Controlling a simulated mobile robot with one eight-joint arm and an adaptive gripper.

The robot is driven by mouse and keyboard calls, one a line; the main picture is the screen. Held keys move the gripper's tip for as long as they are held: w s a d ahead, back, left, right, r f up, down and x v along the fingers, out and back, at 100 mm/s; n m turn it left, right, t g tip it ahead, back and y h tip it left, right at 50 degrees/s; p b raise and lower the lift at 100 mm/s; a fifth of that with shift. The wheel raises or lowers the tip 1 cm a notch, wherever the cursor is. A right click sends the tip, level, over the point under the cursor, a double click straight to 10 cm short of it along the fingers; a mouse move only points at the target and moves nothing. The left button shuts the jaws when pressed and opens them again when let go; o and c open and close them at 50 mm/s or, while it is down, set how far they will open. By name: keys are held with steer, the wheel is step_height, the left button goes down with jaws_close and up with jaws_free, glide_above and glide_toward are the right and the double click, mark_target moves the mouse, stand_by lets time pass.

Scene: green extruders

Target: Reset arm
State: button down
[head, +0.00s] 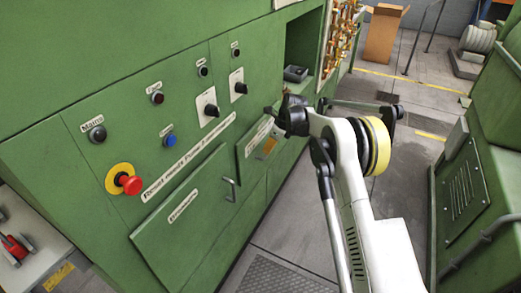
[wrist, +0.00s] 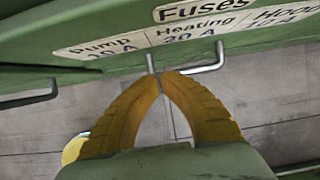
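My arm (head: 350,170) reaches up from the lower right of the head view toward the green cabinet (head: 60,165). I cannot make out my fingers clearly there. In the wrist view my gripper (wrist: 160,74) has two yellow ribbed fingers that curve together until their tips meet. The tips lie over the left part of a metal handle (wrist: 207,68) below a green panel labelled Fuses (wrist: 250,37). I cannot tell whether they touch the handle. No held object shows. The fuse panel (head: 250,148) also shows in the head view, beside the control panel.
A red emergency button (head: 130,185) and several knobs stand out from the cabinet. A lower door (head: 185,220) has a metal handle (head: 231,189). Another green machine (head: 490,150) stands at the right. Grey floor (head: 410,200) lies between, with a cardboard box (head: 383,35) at the back.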

steer(key=p+v, duration=0.3)
steer(key=v, duration=0.7)
steer(key=shift+p, duration=0.35)
